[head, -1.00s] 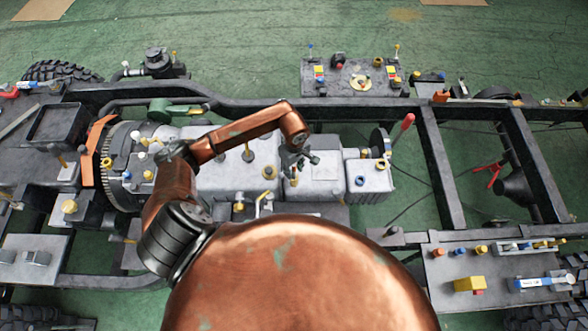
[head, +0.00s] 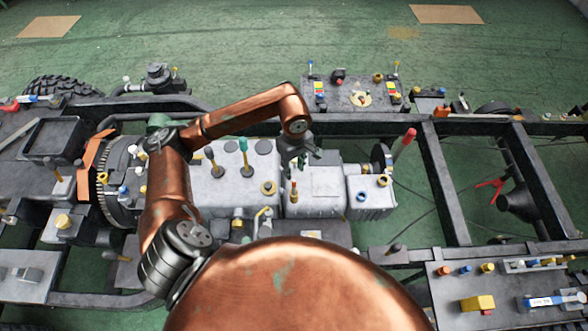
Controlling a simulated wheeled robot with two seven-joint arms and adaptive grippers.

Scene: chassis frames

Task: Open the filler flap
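A grey housing (head: 304,207) sits mid-chassis, with a pale square panel (head: 327,184) on its top. This panel may be the filler flap; I cannot tell for sure, and it lies flat. My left gripper (head: 299,158) is small and dark, hanging from the copper arm over the far edge of the housing, just left of and beyond the panel. Whether its fingers are apart or closed is unclear, and I see nothing held. A thin red and yellow stick (head: 294,190) stands just in front of it. My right gripper is not in view.
Left of the housing, a long grey block (head: 217,198) carries upright sticks, one teal-topped (head: 244,150). To the right are a box with a blue ring (head: 372,205) and a red-topped lever (head: 404,142). A dark frame rail (head: 365,127) runs behind; green floor lies beyond.

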